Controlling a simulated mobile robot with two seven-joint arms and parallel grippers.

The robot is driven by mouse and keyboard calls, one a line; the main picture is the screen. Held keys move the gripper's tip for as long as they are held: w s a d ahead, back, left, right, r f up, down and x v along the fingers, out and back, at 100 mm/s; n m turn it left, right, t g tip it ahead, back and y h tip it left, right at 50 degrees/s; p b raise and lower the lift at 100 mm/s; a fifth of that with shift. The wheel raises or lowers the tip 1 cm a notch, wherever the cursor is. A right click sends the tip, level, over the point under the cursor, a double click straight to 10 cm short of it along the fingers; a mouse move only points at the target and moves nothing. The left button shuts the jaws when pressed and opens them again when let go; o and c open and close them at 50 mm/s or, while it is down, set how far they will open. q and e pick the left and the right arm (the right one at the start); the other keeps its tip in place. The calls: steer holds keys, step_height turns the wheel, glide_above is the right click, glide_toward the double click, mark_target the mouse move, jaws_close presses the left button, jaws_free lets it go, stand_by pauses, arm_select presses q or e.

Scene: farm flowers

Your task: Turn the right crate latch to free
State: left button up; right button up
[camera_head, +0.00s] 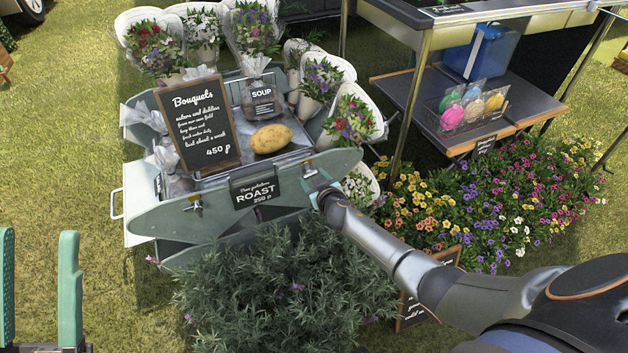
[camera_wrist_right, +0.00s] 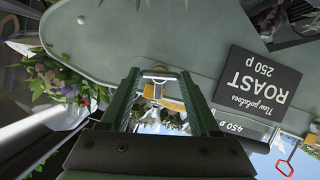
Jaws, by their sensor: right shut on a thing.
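The crate (camera_head: 160,222) has a grey-green front board with a brass latch at each end. The left latch (camera_head: 194,203) shows clear of any gripper. The right latch (camera_wrist_right: 160,74) is a metal loop with a brass-coloured part, seen between my fingertips in the right wrist view. My right gripper (camera_head: 316,180) is at the right end of the board, shut on this latch; its fingers mostly hide the latch in the head view. It also shows in the right wrist view (camera_wrist_right: 160,78). My left gripper (camera_head: 38,236) is open and empty at the lower left, away from the crate.
A "ROAST" sign (camera_head: 254,187) hangs on the board beside the right latch. A potato (camera_head: 271,138), a "Bouquets" sign (camera_head: 197,123) and wrapped bouquets are on and around the crate. A lavender bush (camera_head: 290,285) stands in front. Flowers (camera_head: 480,200) and a stall shelf (camera_head: 460,140) are right.

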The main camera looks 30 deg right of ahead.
steer(key=n+b, duration=0.1)
steer(key=n+h+b, duration=0.2)
steer(key=shift+a+f+b, duration=0.25)
steer(key=shift+f+b, duration=0.05)
steer(key=shift+b, duration=0.1)
steer(key=shift+n+t+h+b, duration=0.3)
steer(key=shift+n+h+b, duration=0.25)
steer(key=shift+n, duration=0.25)
steer(key=shift+r+n+h, duration=0.1)
steer(key=shift+n+h, duration=0.35)
steer(key=shift+n, duration=0.25)
steer(key=shift+a+n+t, duration=0.1)
steer(key=shift+n+t, duration=0.3)
steer(key=shift+n, duration=0.2)
arm_select(q)
step_height(320, 180, down, 6)
steer(key=shift+w+d+f+m+g, duration=0.2)
steer(key=shift+d+m+g, duration=0.1)
steer(key=shift+d, duration=0.1)
arm_select(e)
steer(key=n, duration=0.1)
steer(key=n+t+h, duration=0.1)
steer(key=n, duration=0.1)
steer(key=n+h, duration=0.1)
steer(key=shift+f+n, duration=0.25)
steer(key=shift+n, duration=0.05)
steer(key=o, duration=1.4)
steer(key=shift+c, duration=0.2)
arm_select(q)
steer(key=shift+s, duration=0.1)
